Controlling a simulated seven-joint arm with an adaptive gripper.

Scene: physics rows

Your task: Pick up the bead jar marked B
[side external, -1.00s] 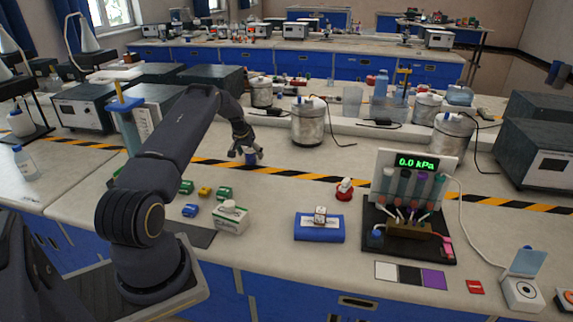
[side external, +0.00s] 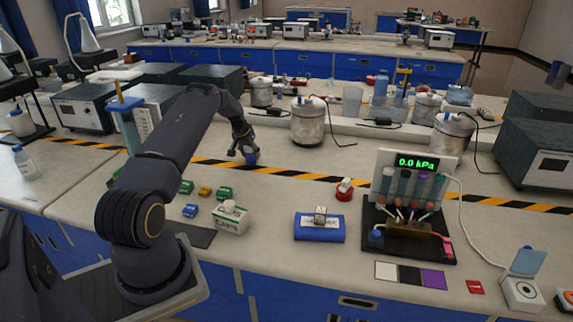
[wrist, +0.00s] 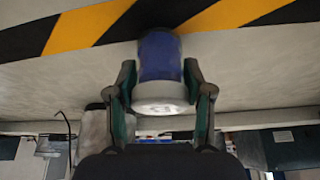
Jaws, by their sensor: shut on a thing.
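A small blue jar (side external: 252,158) stands on the bench near the black and yellow striped line. In the wrist view the blue jar (wrist: 160,60) has a pale cap end towards me, with a faint mark that I cannot read. My gripper (side external: 245,157) is shut on it. In the wrist view the two fingers of my gripper (wrist: 161,92) press on either side of the jar. I cannot tell a letter B on it. In the side view the fingers partly hide the jar, and I see no clear gap under it.
Small green, yellow and blue blocks (side external: 204,191) and a white-green box (side external: 231,218) lie nearer my base. A red piece (side external: 344,189), a blue box (side external: 319,228) and a pressure display stand (side external: 417,162) are to the right. A metal canister (side external: 308,124) stands behind. Bench between them is clear.

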